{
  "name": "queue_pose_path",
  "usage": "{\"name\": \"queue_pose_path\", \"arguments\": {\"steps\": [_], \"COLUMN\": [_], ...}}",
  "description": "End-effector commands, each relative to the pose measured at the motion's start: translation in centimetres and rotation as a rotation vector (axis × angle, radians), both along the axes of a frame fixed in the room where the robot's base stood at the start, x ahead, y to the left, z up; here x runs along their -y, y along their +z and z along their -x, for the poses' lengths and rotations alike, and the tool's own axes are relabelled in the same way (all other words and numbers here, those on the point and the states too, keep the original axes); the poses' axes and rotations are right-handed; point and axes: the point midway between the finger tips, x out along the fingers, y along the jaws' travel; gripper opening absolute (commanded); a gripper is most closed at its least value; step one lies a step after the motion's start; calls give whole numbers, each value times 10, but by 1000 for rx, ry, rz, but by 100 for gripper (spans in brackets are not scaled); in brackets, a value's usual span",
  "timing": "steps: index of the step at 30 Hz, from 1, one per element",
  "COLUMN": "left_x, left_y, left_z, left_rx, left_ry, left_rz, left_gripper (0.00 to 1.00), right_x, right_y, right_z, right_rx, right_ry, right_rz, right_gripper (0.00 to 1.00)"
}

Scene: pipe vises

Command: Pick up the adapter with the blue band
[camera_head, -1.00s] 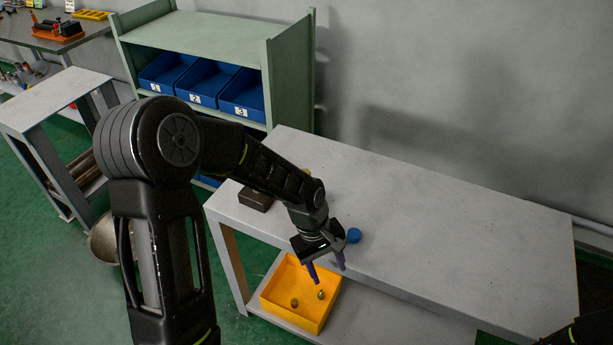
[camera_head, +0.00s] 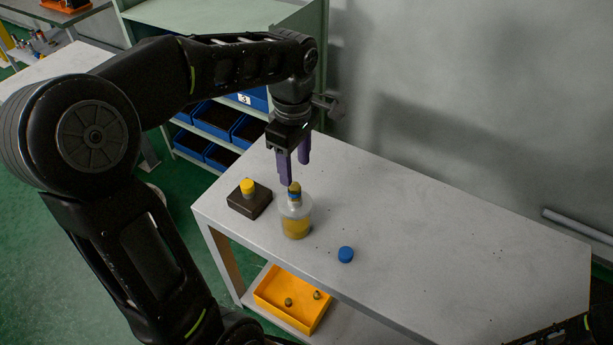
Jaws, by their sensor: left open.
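A small brass-coloured adapter (camera_head: 294,188) with what looks like a bluish band stands upright at the mouth of a clear jar (camera_head: 302,212) on the grey bench. My left gripper (camera_head: 295,172) is open, with its purple fingers pointing down just above and behind the adapter; I cannot tell if they touch it. Nothing is between the fingers that I can make out. Two small fittings lie in the yellow tray (camera_head: 265,296) on the lower shelf; their bands are too small to tell. My right gripper is not in view.
A dark block (camera_head: 240,205) with a yellow-topped piece (camera_head: 247,186) stands left of the jar. A blue cap (camera_head: 346,254) lies to its right. The bench's right part is clear. A green shelf (camera_head: 215,14) with blue bins (camera_head: 217,117) stands behind.

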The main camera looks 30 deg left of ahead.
Motion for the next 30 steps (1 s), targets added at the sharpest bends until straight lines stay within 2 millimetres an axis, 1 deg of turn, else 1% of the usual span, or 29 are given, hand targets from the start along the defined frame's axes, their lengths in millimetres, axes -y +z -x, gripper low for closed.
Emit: {"name": "queue_pose_path", "arguments": {"steps": [11,19,30], "left_x": [0,0,-1], "left_y": [-1,-24,-29], "left_z": [0,0,0], "left_rx": [0,-1,-2], "left_ry": [1,0,1], "left_rz": [0,1,1], "left_gripper": [52,52,52], "right_x": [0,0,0], "right_y": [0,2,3], "right_z": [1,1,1], "right_rx": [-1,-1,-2], "right_ry": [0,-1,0], "right_rz": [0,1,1], "right_gripper": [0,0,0]}}
